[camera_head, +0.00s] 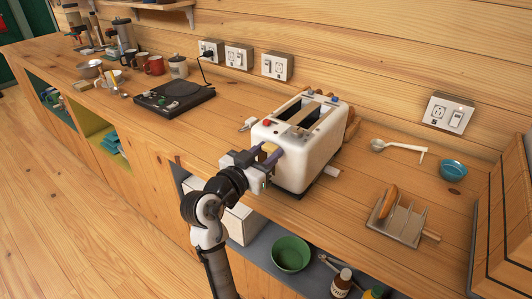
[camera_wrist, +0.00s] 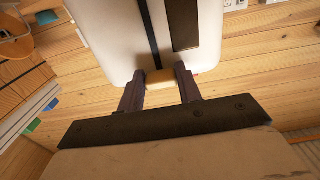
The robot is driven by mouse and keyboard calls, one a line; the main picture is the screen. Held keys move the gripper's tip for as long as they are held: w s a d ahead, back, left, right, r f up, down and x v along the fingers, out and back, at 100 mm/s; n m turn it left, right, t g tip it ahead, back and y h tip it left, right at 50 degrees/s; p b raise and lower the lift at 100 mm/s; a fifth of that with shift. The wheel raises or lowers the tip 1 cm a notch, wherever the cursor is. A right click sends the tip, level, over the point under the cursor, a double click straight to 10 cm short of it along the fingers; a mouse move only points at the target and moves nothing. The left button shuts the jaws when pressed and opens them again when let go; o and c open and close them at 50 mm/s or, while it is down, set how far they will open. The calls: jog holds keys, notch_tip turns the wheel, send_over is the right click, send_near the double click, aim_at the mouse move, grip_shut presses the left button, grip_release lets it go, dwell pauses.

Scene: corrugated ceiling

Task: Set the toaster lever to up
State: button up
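The white toaster (camera_head: 308,156) stands on the wooden counter with its dark slots on top. It also fills the upper middle of the wrist view (camera_wrist: 110,40). Its yellowish lever (camera_head: 269,149) sticks out from the end facing my arm, in the upper part of that face. In the wrist view the lever (camera_wrist: 161,78) sits between my two purple-grey fingertips, which appear to press its sides. My gripper (camera_head: 264,157) is shut on the lever, close against the toaster. The track below the lever is hidden by my gripper.
A toast rack (camera_head: 402,222) with one slice, a spoon (camera_head: 395,146) and a blue bowl (camera_head: 453,170) lie right of the toaster. A black hotplate (camera_head: 175,97) stands left. A green bowl (camera_head: 291,253) is on the open shelf below the counter edge.

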grip_shut()
notch_tip(320, 180, down, 2)
jog(key=b, duration=0.2)
jog(key=shift+f+b, duration=0.15)
jog(key=shift+b, duration=0.2)
jog(key=o, duration=0.8)
grip_release()
jog(key=shift+o, duration=0.2)
jog(key=shift+a, duration=0.1)
jog(key=b+v, duration=0.3)
jog(key=v, duration=1)
jog(key=shift+s+a+b, duration=0.2)
jog(key=shift+s+b, duration=0.15)
jog(key=shift+b, duration=0.05)
